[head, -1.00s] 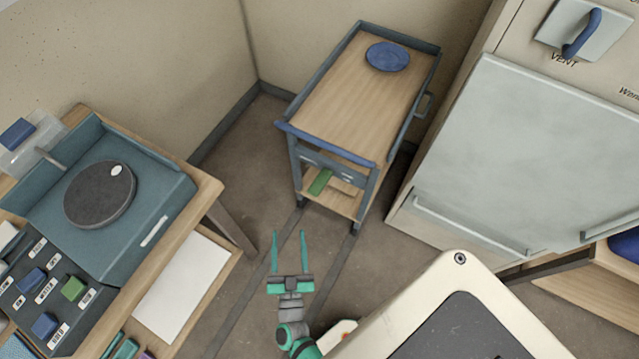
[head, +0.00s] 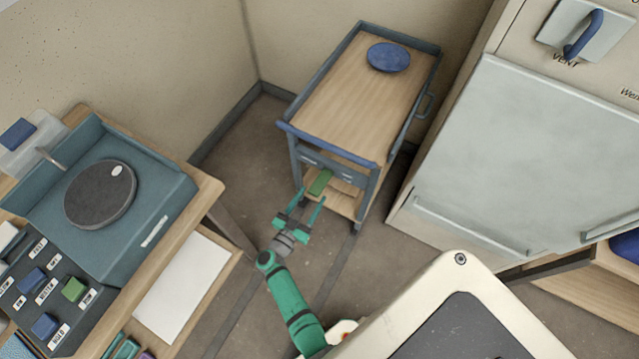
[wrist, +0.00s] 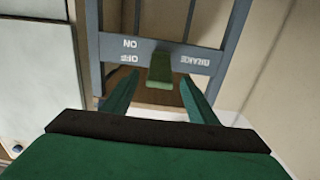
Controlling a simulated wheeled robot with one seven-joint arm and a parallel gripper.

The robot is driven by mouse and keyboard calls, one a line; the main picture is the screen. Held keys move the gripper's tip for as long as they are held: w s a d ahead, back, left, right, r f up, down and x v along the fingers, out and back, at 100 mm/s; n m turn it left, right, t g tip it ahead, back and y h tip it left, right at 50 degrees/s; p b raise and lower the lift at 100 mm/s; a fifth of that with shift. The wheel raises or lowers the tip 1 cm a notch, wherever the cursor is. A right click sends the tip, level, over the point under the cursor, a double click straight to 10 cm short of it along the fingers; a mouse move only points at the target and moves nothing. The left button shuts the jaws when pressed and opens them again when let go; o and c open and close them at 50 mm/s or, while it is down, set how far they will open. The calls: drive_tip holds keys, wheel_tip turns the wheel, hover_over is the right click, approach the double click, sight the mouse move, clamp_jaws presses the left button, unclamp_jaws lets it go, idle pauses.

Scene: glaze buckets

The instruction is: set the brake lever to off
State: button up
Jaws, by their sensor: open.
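The brake lever (wrist: 160,70) is a green paddle on the grey crossbar of the trolley's front end. In the wrist view the bar carries upside-down words: ON and OFF to the left of the lever, BRAKE to the right. The paddle is nearer the OFF row, but its setting is not certain. The lever also shows in the head view (head: 320,181). My gripper (head: 312,194) is open and empty, just in front of the lever. In the wrist view its two green fingers (wrist: 158,80) stand either side of the paddle, with gaps; I see no contact.
The trolley (head: 345,100) has a wooden top with a blue plate (head: 388,57). A workbench with a wheel (head: 100,194) and buttons stands left. A pale cabinet (head: 500,150) stands right. Some bare floor lies between bench and trolley.

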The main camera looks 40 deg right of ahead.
sight(323, 179)
drive_tip(key=x, duration=0.6)
drive_tip(key=shift+w+d, duration=0.15)
drive_tip(key=shift+d, duration=0.2)
drive_tip(key=shift+c, duration=0.3)
clamp_jaws()
drive_tip(key=shift+d, duration=0.1)
